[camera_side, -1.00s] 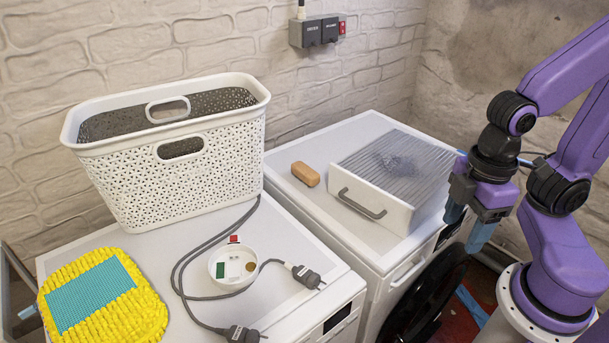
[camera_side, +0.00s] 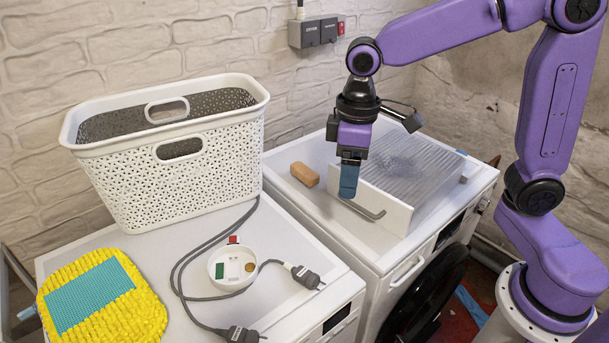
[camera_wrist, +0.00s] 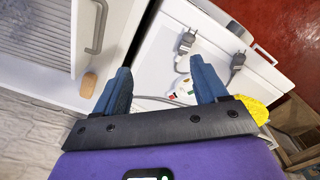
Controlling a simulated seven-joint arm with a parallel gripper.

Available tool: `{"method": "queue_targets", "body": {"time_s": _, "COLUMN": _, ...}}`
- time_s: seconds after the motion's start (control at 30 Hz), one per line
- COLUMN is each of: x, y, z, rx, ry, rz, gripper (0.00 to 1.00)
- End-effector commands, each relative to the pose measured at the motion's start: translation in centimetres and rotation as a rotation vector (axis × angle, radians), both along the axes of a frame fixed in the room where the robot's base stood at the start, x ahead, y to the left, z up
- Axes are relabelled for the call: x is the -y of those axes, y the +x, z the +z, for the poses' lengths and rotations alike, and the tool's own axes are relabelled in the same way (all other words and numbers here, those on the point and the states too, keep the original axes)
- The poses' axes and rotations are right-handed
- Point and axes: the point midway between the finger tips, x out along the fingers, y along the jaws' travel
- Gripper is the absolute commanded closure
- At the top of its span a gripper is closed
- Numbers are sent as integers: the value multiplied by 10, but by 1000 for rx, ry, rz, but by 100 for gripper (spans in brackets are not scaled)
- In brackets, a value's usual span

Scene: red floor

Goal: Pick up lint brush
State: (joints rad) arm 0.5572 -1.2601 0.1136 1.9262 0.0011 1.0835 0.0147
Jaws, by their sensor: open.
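A small tan, rounded block (camera_side: 305,174) that looks like the lint brush lies on top of the right white machine, left of the grey-ribbed drawer. No bristles can be made out. It also shows in the wrist view (camera_wrist: 88,85), left of my left finger. My gripper (camera_side: 349,180) points down with blue fingers, to the right of the block and over the drawer's front panel. In the wrist view my gripper (camera_wrist: 163,82) has its two fingers wide apart, with nothing held between them.
The white drawer with a grey handle (camera_side: 362,210) lies right of the block, grey fuzz on its ribs. A white basket (camera_side: 205,165) stands on the left machine, with grey cables and plugs (camera_side: 305,276), a white dish (camera_side: 221,276) and a yellow pad (camera_side: 130,315).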

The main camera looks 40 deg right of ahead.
Motion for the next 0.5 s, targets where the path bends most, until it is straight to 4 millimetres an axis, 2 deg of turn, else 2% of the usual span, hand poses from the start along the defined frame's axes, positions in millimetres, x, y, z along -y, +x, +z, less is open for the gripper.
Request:
{"method": "queue_targets", "body": {"time_s": 0.03, "x": -3, "y": 20, "z": 0, "rx": -1, "ry": -1, "rz": -39, "gripper": 28}}
{"method": "queue_targets", "body": {"time_s": 0.27, "x": 0, "y": 103, "z": 0, "rx": -6, "ry": -4, "rz": -207, "gripper": 28}}
{"method": "queue_targets", "body": {"time_s": 0.5, "x": 25, "y": 182, "z": -7, "rx": -11, "ry": -6, "rz": -385, "gripper": 28}}
